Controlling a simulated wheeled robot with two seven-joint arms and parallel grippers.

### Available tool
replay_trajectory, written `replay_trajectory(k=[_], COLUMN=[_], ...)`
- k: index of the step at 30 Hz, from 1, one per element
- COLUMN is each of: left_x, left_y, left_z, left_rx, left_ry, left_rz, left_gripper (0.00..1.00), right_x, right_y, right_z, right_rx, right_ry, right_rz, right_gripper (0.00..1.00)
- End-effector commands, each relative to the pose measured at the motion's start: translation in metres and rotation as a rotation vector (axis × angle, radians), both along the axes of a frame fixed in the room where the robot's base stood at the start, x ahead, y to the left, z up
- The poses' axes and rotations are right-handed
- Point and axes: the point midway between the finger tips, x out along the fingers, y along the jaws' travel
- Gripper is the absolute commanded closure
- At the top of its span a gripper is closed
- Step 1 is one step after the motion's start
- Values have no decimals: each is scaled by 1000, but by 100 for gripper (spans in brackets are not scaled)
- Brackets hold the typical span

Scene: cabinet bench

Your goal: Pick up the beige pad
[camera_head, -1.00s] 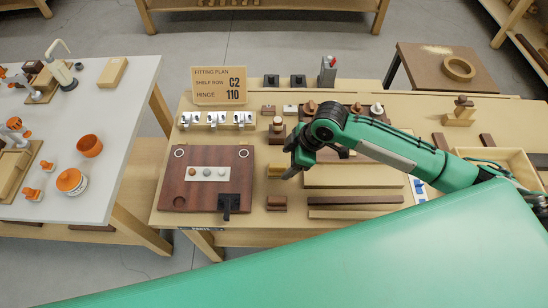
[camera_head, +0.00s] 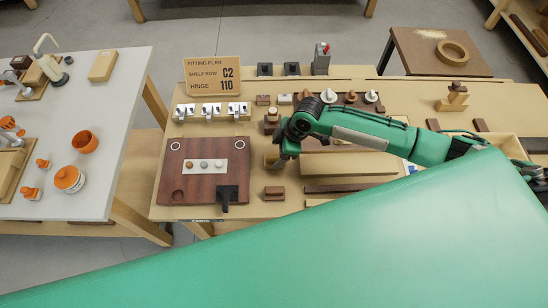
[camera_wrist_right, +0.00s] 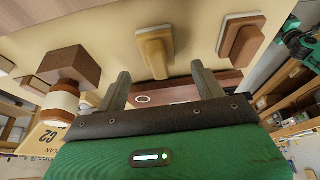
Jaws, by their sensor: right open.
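The beige pad (camera_head: 271,160) stands on the bench just right of the dark red board, partly hidden by my right gripper in the head view. In the right wrist view the beige pad (camera_wrist_right: 155,52) is a raised block on a thin pale base, just beyond the fingertips and roughly centred between them. My right gripper (camera_wrist_right: 161,78) is open and empty, its two fingers apart. In the head view the right gripper (camera_head: 283,157) hangs beside the pad; whether it touches cannot be told. My left gripper is not in view.
A brown pad (camera_head: 274,192) lies nearer the front edge and shows beside the beige one in the wrist view (camera_wrist_right: 241,40). A brown block with a round knob (camera_wrist_right: 72,75) is on the other side. The dark red board (camera_head: 190,188) and long pale block (camera_head: 345,164) flank the spot.

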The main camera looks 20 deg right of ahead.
Motion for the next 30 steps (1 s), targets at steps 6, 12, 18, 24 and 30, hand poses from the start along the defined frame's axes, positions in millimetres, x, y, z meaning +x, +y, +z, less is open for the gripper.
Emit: replay_trajectory(k=[6,12,18,24,30], left_x=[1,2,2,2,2], left_y=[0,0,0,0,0], left_z=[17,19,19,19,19], left_rx=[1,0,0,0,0], left_ry=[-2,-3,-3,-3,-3], left_rz=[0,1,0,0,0], left_gripper=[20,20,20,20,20], right_x=[5,7,7,7,7], right_y=[13,19,19,19,19], right_z=[-23,-40,-41,-41,-41], right_rx=[-1,0,0,-1,-1], right_ry=[3,1,0,0,0], right_rz=[0,-1,0,0,0], right_gripper=[31,31,31,62,80])
